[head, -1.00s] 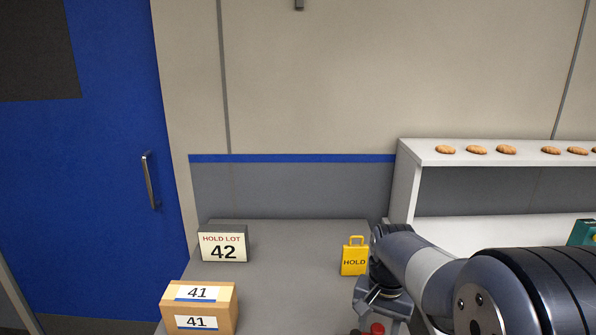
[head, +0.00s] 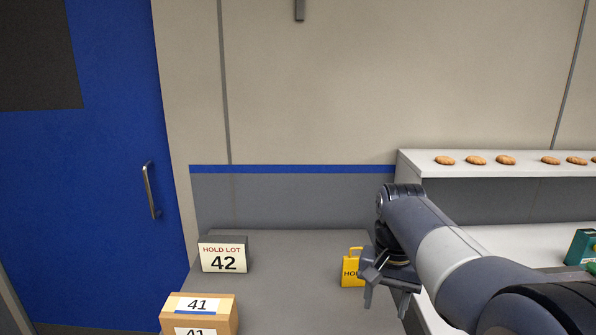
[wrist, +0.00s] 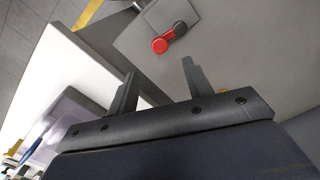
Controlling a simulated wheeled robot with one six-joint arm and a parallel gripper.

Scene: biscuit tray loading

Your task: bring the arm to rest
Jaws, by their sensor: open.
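The gripper is open and empty above the grey table (head: 290,265). A red and black object (wrist: 169,38) lies on the grey surface beyond the fingertips in the wrist view.
A HOLD LOT 42 sign (head: 223,255) and a cardboard box marked 41 (head: 199,312) stand on the table's left. A white shelf (head: 500,169) with several biscuits is at right, a green box (head: 583,247) below it. A blue door (head: 100,200) is at far left.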

